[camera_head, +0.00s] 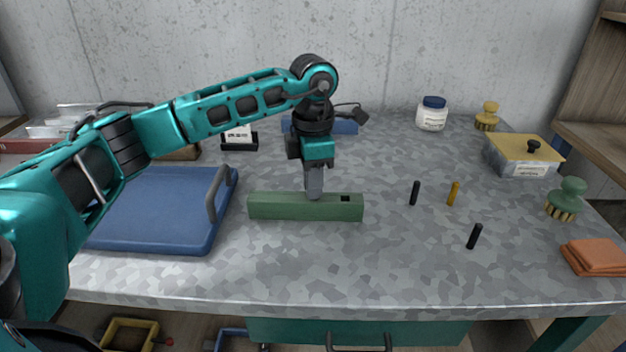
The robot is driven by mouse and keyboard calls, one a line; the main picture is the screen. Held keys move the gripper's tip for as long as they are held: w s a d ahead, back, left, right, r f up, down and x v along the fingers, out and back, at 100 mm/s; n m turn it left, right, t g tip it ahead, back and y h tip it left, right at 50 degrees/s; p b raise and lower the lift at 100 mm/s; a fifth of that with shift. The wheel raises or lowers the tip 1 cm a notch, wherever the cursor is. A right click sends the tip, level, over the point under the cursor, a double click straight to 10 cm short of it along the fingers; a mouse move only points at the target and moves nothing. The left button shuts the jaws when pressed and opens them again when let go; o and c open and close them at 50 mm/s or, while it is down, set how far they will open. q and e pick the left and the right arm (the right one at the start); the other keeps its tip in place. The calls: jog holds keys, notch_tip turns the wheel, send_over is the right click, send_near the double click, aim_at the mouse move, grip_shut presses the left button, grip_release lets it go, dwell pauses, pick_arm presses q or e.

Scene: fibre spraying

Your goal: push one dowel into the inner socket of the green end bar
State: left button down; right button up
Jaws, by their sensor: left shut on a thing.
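The green end bar (280,207) lies lengthwise on the grey speckled table, with a dark square socket (345,198) in its top near the right end. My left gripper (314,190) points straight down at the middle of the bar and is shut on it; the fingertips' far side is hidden. Two black dowels, one upright (415,193) and one leaning (474,236), stand on the table right of the bar. A yellow-brown dowel (453,194) stands beside the first black one. My right gripper is out of view.
A blue board with a handle (150,205) lies left of the bar. A white jar (432,114), a yellow-lidded box (522,157), brushes (569,190) and orange cloths (597,257) stand along the right side. The table in front of the bar is clear.

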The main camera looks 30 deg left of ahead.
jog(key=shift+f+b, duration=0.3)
jog(key=shift+b, duration=0.05)
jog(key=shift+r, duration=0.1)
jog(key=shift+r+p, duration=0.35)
jog(key=shift+p, duration=0.15)
dwell(2.5)
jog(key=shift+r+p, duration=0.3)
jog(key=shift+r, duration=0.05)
dwell(2.5)
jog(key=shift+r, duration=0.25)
dwell(0.4)
